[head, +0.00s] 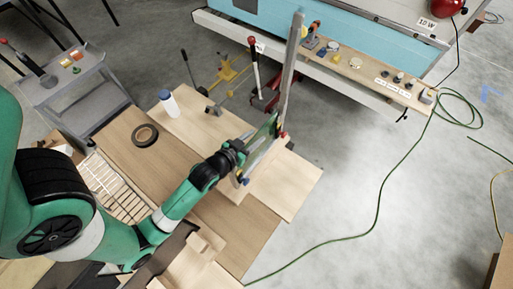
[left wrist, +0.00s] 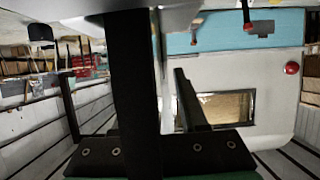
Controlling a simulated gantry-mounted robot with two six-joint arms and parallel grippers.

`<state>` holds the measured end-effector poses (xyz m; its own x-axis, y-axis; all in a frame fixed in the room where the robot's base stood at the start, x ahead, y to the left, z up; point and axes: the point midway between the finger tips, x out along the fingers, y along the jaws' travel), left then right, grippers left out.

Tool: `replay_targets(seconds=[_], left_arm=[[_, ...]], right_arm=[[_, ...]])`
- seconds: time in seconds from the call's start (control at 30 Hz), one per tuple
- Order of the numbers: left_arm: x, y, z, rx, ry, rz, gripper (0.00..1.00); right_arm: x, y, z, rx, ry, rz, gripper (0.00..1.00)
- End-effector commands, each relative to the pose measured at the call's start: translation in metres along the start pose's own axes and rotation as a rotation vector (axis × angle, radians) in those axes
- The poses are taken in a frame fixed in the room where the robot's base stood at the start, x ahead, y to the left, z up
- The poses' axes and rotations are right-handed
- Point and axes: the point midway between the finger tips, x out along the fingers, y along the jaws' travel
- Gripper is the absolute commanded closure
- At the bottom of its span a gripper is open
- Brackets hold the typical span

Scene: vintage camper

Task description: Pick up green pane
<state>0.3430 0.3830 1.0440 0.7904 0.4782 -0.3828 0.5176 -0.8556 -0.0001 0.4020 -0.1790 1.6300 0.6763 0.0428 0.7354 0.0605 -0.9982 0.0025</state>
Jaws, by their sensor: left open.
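A green pane (head: 267,130) shows as a small dark green patch in the head view, upright beside a tall grey post (head: 291,70) on the wooden worktop. My left gripper (head: 243,148) is right in front of it, at the pane's left side. The jaws are open, but whether they touch or straddle the pane cannot be told. In the left wrist view the black fingers (left wrist: 165,100) stand apart, and no green pane can be made out clearly between them. My right gripper is not in view.
The wooden worktop (head: 290,190) holds a white and blue bottle (head: 169,103) and a dark tape roll (head: 145,135). A grey cart (head: 70,100) stands at the left. A blue camper side (head: 350,35) with a shelf (head: 365,72) is behind. A green hose (head: 378,200) lies on open floor.

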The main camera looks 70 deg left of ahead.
Motion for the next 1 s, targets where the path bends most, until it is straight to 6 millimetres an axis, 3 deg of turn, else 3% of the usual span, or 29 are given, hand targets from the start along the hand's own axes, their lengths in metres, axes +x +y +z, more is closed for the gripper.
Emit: replay_targets(seconds=[0.17, 0.43, 1.0], left_arm=[[0.0005, -0.0001, -0.0002, 0.000, 0.000, 0.000, 0.57], [0.0002, -0.0001, -0.0002, 0.000, 0.000, 0.000, 1.00], [0.0001, -0.0001, -0.0004, 0.000, 0.001, 0.000, 1.00]], right_arm=[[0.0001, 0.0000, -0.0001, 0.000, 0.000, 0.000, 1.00], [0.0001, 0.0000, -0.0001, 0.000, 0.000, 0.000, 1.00], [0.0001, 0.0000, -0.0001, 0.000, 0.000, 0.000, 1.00]])
